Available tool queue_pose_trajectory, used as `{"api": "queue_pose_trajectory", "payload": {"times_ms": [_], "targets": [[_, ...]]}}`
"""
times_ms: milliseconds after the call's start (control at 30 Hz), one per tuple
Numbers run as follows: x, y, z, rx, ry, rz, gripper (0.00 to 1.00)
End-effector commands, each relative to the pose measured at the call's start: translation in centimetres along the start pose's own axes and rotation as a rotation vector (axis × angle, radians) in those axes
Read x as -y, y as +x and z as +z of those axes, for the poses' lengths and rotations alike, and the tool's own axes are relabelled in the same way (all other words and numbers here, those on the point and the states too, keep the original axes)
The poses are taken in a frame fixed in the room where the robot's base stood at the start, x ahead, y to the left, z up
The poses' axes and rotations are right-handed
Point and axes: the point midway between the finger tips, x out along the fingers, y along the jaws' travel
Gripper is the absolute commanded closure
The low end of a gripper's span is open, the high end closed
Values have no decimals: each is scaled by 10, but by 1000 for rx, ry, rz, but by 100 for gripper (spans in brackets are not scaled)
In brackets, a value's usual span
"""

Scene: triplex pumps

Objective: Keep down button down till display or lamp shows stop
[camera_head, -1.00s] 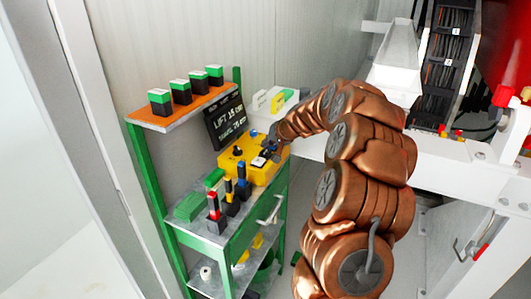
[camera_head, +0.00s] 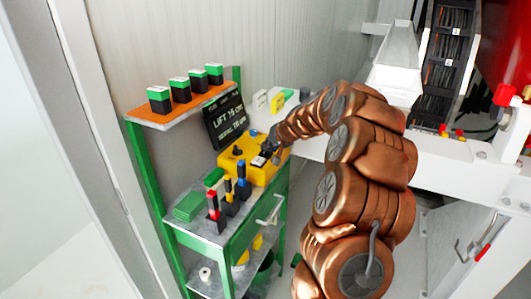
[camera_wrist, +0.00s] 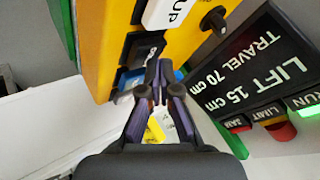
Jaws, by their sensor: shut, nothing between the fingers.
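The yellow control box (camera_head: 240,168) stands on the green bench. In the wrist view the box (camera_wrist: 97,50) carries a white UP button (camera_wrist: 163,13) and a black knob (camera_wrist: 214,19). My gripper (camera_wrist: 158,68) is shut and empty, with its fingertips at a dark button housing (camera_wrist: 143,46) below UP. The button's label is hidden, and I cannot tell how deep it is pressed. The black display (camera_wrist: 258,75) reads LIFT 15 cm, TRAVEL 70 cm. Its RUN lamp (camera_wrist: 310,111) glows green. The LIMIT lamp (camera_wrist: 281,131) and JAM lamp (camera_wrist: 237,124) look unlit. The display also shows in the head view (camera_head: 224,122).
An orange shelf (camera_head: 190,107) with several green-topped blocks is above the bench. Upright red, yellow and blue-marked pieces (camera_head: 213,212) stand in front of the box. White and yellow pieces (camera_head: 277,102) are behind it. A white beam (camera_head: 440,150) runs right.

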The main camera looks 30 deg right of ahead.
Motion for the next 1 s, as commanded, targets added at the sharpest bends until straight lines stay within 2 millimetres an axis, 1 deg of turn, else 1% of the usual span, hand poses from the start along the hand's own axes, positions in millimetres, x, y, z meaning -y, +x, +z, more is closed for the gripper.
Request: {"api": "queue_pose_trajectory", "payload": {"times_ms": [1000], "targets": [[-4,6,4,1,0,0,100]]}}
